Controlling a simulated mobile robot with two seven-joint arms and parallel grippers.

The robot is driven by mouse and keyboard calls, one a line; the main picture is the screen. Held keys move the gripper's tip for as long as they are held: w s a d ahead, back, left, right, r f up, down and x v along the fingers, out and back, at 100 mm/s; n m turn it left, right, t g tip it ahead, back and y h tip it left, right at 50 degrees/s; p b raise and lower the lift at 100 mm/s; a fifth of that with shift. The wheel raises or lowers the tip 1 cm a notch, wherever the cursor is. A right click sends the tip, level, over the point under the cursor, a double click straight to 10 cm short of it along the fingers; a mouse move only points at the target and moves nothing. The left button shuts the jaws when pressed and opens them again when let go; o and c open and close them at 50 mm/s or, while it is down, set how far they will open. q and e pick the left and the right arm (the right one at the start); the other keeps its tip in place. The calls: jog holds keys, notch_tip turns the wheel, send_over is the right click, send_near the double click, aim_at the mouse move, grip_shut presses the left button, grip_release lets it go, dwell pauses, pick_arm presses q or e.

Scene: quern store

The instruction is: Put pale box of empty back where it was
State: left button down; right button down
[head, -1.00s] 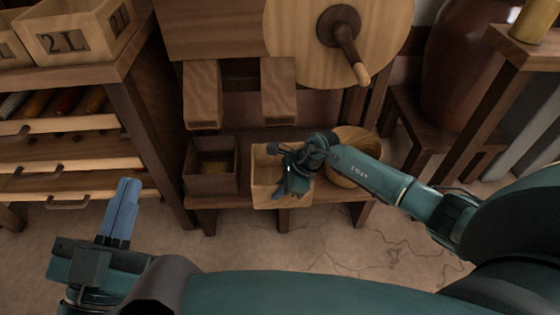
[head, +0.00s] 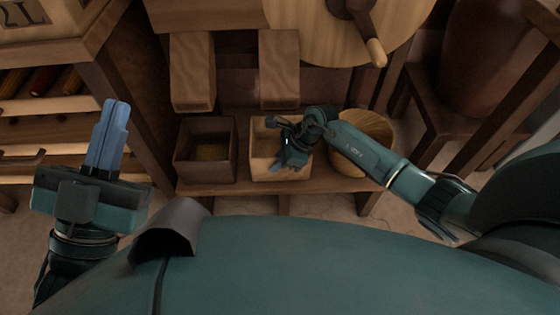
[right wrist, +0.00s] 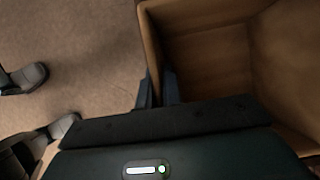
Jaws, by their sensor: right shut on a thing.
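The pale box (head: 260,171) is open-topped and stands on the low shelf, just right of the dark box. It also shows in the right wrist view (right wrist: 205,60), where its visible inside is bare. My right gripper (head: 285,167) is shut on the pale box's near wall, with one finger on either side of it. The gripper and wrist hide part of the box, and I cannot tell whether its base touches the shelf. My left gripper (head: 107,132) is shut and empty, at the left and away from the box.
The dark box (head: 205,172) has something yellowish in its bottom. A round wooden bowl (head: 365,135) is behind my right forearm. Two wooden chutes (head: 193,72) hang above the shelf (head: 232,188).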

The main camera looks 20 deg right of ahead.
jog(key=shift+f, duration=0.1)
pick_arm(q)
jog(key=shift+r, duration=0.15)
pick_arm(e)
jog(key=c, duration=1.6)
grip_release()
jog(key=shift+o, duration=0.2)
